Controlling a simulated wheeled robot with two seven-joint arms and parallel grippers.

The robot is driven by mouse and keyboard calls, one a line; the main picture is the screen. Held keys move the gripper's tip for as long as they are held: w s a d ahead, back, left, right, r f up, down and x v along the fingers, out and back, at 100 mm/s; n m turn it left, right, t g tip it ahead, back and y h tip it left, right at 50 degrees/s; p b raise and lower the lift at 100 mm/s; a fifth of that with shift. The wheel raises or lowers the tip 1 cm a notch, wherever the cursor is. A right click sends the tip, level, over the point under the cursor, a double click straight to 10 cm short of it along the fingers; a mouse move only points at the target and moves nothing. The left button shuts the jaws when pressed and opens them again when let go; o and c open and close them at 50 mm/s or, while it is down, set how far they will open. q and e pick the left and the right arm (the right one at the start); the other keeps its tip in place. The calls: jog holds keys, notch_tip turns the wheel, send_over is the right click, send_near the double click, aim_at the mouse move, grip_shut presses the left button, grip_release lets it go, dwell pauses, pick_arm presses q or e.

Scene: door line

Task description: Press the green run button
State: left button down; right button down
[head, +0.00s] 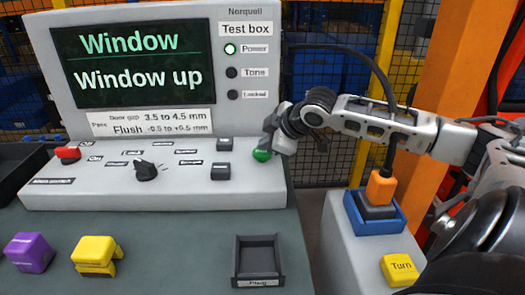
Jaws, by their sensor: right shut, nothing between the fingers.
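The green run button (262,155) is a small round knob at the right end of the light grey sloped panel (100,190) of the test box. My right gripper (270,148) is shut and empty. Its fingertips are right at the green button, just above it and partly in front of it. I cannot tell whether they touch it or whether the button is pushed in. The display (132,62) reads "Window" and "Window up". My left gripper is not in view.
A red button (67,154), a black rotary knob (146,171) and dark switches (220,172) share the panel. Purple (29,252) and yellow (96,254) blocks and an empty black tray (258,281) lie in front. An orange plug (381,187) stands in a blue holder at right.

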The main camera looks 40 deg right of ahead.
jog(key=shift+f, duration=0.55)
dwell(0.6)
jog(key=shift+r+p, duration=0.95)
jog(key=shift+p, duration=0.45)
